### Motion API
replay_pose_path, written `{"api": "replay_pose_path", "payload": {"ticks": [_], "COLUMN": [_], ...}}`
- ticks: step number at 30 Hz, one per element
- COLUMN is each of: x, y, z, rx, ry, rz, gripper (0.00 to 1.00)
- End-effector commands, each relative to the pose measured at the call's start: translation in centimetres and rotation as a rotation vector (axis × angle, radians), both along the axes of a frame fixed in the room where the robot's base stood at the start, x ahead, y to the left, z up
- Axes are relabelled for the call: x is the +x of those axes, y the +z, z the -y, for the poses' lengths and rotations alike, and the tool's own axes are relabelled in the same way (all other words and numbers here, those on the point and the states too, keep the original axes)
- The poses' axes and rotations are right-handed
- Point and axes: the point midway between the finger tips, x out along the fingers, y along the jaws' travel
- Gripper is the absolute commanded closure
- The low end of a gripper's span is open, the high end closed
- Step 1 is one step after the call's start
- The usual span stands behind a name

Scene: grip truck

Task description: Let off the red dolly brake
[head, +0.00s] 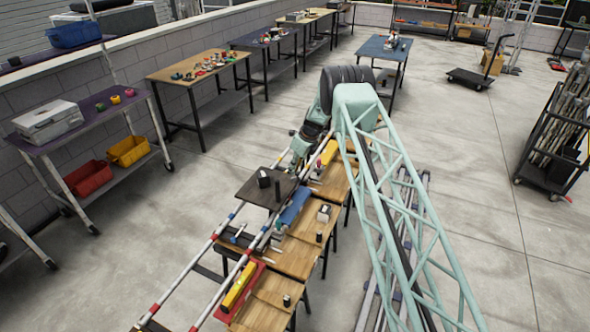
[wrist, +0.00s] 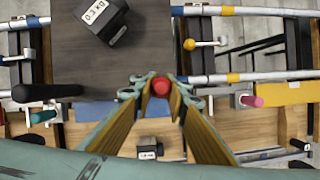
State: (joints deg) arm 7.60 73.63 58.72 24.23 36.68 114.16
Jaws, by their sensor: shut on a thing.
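The red ball knob (wrist: 160,86), which appears to be the red brake's handle, sits between the fingertips of my gripper (wrist: 161,92) in the wrist view. My gripper is shut on it. The lever below the knob is hidden by the fingers. The dark dolly deck (wrist: 75,65) is just left of the knob, and it also shows on the rails in the head view (head: 254,191). In the head view the fingertips and the red knob cannot be made out.
A 0.3 KG block (wrist: 103,18) stands on the deck. A yellow-knobbed lever (wrist: 190,44) is close by on the upper right, and a pink-tipped handle (wrist: 255,101) lies farther right. Rails (wrist: 245,78) run alongside. Wooden benches (head: 290,257) with several items lie below.

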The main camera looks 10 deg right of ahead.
Motion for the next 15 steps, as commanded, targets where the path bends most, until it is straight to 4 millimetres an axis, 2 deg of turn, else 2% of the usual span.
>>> {"api": "replay_pose_path", "payload": {"ticks": [8,9,13,15], "x": [0.25,0.26,0.22,0.16], "y": [0.37,0.38,0.31,0.23], "z": [-0.08,-0.09,-0.08,-0.07], "rx": [0.0,0.0,0.0,0.0], "ry": [0.0,0.001,0.0,0.0], "rz": [0.005,0.005,0.004,0.003], "gripper": [1.0,0.87,0.75,0.75]}}
